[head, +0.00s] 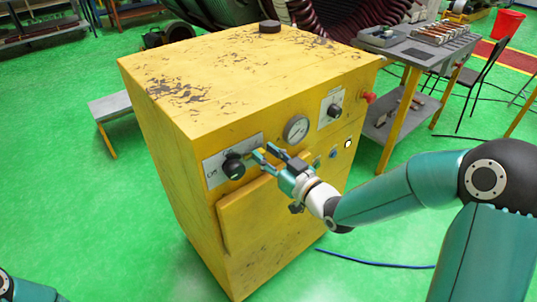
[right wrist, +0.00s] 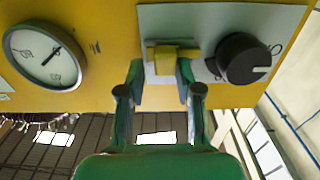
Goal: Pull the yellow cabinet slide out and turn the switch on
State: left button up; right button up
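The yellow cabinet (head: 180,130) stands upright in the head view, its control panel facing front right. A black switch knob (head: 233,166) sits on a grey plate marked "Off"; the right wrist view shows this knob (right wrist: 243,58) right of the fingers. A small yellow slide (right wrist: 173,53) lies on the same plate, beside the knob; in the head view I cannot make it out behind the fingers. My right gripper (head: 263,151) is at the panel, just right of the knob. Its fingers (right wrist: 160,68) are apart at the slide; no firm hold shows. My left gripper is out of view.
A round gauge (head: 296,129), a second knob (head: 334,111) and a red button (head: 369,97) are further right on the panel. A workbench (head: 420,52) stands behind right.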

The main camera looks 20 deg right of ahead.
jog(key=v, duration=0.7)
jog(key=shift+s, duration=0.2)
